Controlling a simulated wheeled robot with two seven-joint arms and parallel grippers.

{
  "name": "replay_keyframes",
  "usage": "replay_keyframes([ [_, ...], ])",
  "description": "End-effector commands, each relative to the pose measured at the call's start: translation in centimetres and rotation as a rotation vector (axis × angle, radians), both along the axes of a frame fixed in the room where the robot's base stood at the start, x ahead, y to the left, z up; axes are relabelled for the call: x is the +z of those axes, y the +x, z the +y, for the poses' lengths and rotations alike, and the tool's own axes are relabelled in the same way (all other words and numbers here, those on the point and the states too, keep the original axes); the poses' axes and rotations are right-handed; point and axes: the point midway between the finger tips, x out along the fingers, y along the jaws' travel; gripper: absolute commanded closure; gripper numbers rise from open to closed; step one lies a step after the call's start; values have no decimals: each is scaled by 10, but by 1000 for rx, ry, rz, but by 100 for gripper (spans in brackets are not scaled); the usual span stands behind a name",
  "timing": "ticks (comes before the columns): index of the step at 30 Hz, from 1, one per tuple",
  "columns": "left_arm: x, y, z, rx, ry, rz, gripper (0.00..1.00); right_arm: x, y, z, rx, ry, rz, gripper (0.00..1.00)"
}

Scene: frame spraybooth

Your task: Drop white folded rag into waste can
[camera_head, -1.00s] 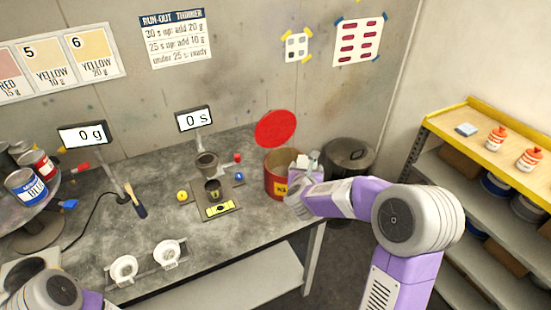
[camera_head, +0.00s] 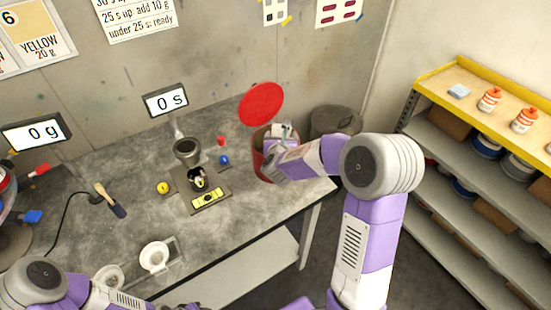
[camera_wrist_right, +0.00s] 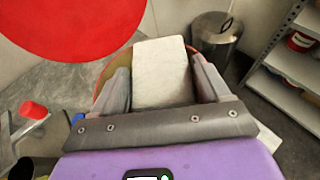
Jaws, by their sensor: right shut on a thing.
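The white folded rag (camera_wrist_right: 162,72) is held between the two fingers of my right gripper (camera_wrist_right: 162,88), which is shut on it. In the head view my right gripper (camera_head: 284,134) is at the mouth of the red waste can (camera_head: 258,165) and hides much of it. In the wrist view the rag lies over the can's opening, with part of the rim (camera_wrist_right: 100,76) showing at its left. The can's round red lid (camera_head: 261,104) stands open. How deep the rag sits is not clear.
The can stands near the right end of the grey bench (camera_head: 120,185). A lidded grey bin (camera_head: 337,121) stands behind my right forearm. A timer display (camera_head: 166,100) and a small cup stand (camera_head: 205,188) are left of the can. A shelf rack (camera_head: 470,100) stands at right.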

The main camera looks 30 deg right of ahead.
Motion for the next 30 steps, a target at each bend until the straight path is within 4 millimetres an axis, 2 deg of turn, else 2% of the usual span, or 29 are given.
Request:
replay_keyframes([
  [3,-6,0,0,0,0,0,57,-10,0,0,1,-2,1,53],
  [11,-5,0,0,0,0,0,57,-10,0,0,0,-1,0,53],
  [12,-5,0,0,0,0,0,57,-10,0,0,0,-1,0,20],
  [16,-5,0,0,0,0,0,57,-10,0,0,0,-1,0,0],
  [24,-5,0,0,0,0,0,57,-9,-2,1,1,-1,-1,0],
  [30,-6,0,0,0,0,0,57,2,-23,14,3,0,-2,0],
])
